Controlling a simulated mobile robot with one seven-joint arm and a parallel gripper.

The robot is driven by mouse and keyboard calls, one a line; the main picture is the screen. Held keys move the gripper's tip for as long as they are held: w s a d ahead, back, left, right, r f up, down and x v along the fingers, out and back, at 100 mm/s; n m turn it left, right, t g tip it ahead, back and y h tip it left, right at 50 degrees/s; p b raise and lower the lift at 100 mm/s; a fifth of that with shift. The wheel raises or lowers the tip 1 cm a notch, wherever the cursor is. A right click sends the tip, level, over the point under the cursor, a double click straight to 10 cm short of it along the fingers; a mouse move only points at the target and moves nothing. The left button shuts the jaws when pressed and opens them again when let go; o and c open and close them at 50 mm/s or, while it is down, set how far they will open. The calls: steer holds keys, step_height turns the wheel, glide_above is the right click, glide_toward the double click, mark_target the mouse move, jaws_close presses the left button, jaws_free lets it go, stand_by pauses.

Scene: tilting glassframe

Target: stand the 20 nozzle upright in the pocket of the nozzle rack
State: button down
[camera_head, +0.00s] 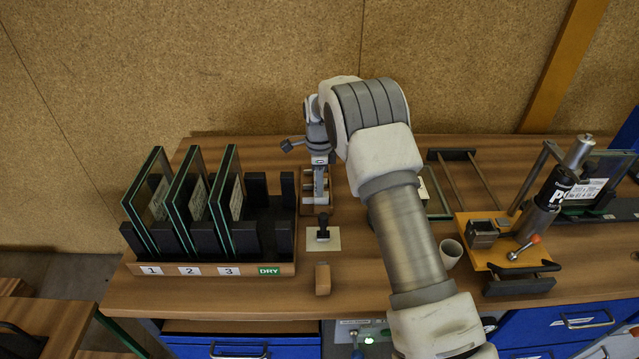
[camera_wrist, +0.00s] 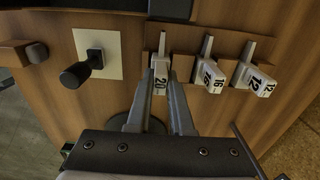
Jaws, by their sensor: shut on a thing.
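The 20 nozzle (camera_wrist: 161,72), a white block marked 20 with a narrow grey tip, is held between the fingertips of my gripper (camera_wrist: 162,80). In the head view my gripper (camera_head: 321,190) points down over the nozzle rack (camera_head: 305,207). In the wrist view the brown nozzle rack (camera_wrist: 184,66) holds the 16 nozzle (camera_wrist: 212,76) and the 12 nozzle (camera_wrist: 258,80) in a row. The 20 nozzle is at the rack's left end pocket, lined up with the others. I cannot tell whether its foot is seated, as the gripper hides it.
A black-handled tool stands on a pale square plate (camera_head: 334,239) near the rack. A brown block (camera_head: 322,279) lies at the table's front. The glass rack (camera_head: 180,268) stands left. A cup (camera_head: 451,253) and an orange fixture (camera_head: 480,248) stand right.

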steer(key=shift+f+b, duration=0.35)
steer(key=shift+f, duration=0.25)
steer(key=c, duration=0.7)
jaws_free()
steer(key=shift+c, duration=0.2)
step_height(320, 180, up, 18)
steer(key=shift+f, duration=0.25)
